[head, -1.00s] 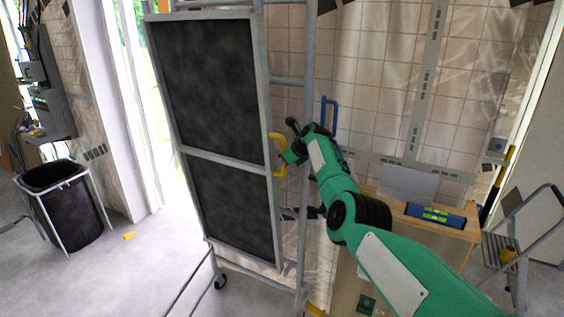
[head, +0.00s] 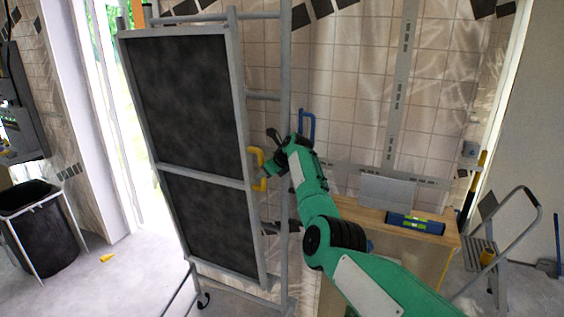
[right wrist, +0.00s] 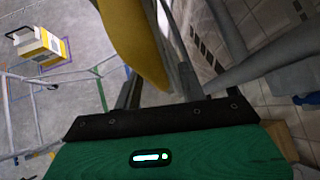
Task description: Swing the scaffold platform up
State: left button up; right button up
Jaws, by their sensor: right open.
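The scaffold platform (head: 186,105) is a dark panel in a grey frame. It stands nearly upright against the scaffold frame (head: 284,60) in the head view. A yellow handle (head: 262,183) sits on the panel's right edge. My right gripper (head: 262,167) is open at this handle, coming from the right. In the right wrist view the yellow handle (right wrist: 135,40) looms large just beyond the open fingers (right wrist: 158,88). I cannot tell whether they touch it. A blue handle (head: 312,125) is on the scaffold behind my right wrist. My left gripper is out of view.
A stepladder (head: 515,235) is farther right. A black bin (head: 42,230) stands at left. The floor between bin and scaffold is mostly clear.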

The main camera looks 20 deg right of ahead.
jog(key=b+v, duration=0.4)
jog(key=v, duration=0.8)
jog(key=shift+b, duration=0.4)
